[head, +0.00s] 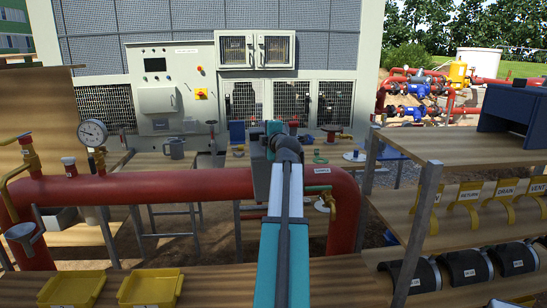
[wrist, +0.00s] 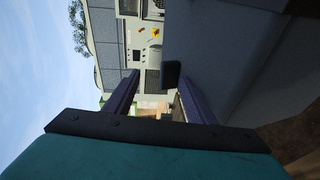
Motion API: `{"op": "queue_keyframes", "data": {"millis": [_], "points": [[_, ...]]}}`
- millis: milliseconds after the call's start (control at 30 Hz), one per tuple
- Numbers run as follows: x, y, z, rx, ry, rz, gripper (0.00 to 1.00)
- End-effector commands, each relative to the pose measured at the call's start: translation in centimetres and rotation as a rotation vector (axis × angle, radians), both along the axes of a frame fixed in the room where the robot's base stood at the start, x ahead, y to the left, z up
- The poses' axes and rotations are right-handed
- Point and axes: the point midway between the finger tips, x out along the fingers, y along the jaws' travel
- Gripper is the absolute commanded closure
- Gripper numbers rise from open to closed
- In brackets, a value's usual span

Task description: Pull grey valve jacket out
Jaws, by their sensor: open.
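A large smooth grey body, which looks like the grey valve jacket (wrist: 222,55), fills the upper right of the wrist view. A dark rounded tab (wrist: 172,75) juts from its left edge, in line with the gap between my fingers. My gripper (wrist: 155,92) is open, with one dark finger on each side of that gap; I cannot tell whether either touches the tab. In the head view my gripper (head: 272,133) is above the red pipe, its fingertips mostly hidden by my wrist. A grey block (head: 262,180) shows just below and left of it, probably the same jacket.
The red pipe (head: 170,189) with a gauge (head: 93,132) crosses in front. Yellow trays (head: 150,287) sit on the near bench. A wooden shelf (head: 470,151) at right holds a dark blue box (head: 515,108), yellow tags and black labelled jackets. The chiller (head: 175,90) stands behind.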

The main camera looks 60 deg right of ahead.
Motion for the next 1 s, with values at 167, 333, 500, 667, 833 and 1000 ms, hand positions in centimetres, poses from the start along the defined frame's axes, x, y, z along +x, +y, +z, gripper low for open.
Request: {"op": "queue_keyframes", "data": {"millis": [167,333,500,667,833,1000], "points": [[-0.6,0.5,-1.0,0.009,0.014,0.002,0.35],[-0.8,0.7,-0.9,0.009,0.015,0.003,0.32],[-0.8,0.7,-0.8,0.009,0.016,0.003,0.32],[-0.9,0.8,-0.9,0.009,0.016,0.003,0.32],[-1.2,1.1,-0.8,0.009,0.015,0.003,0.31],[-2.2,2.0,-0.7,0.006,0.014,0.002,0.22]]}}
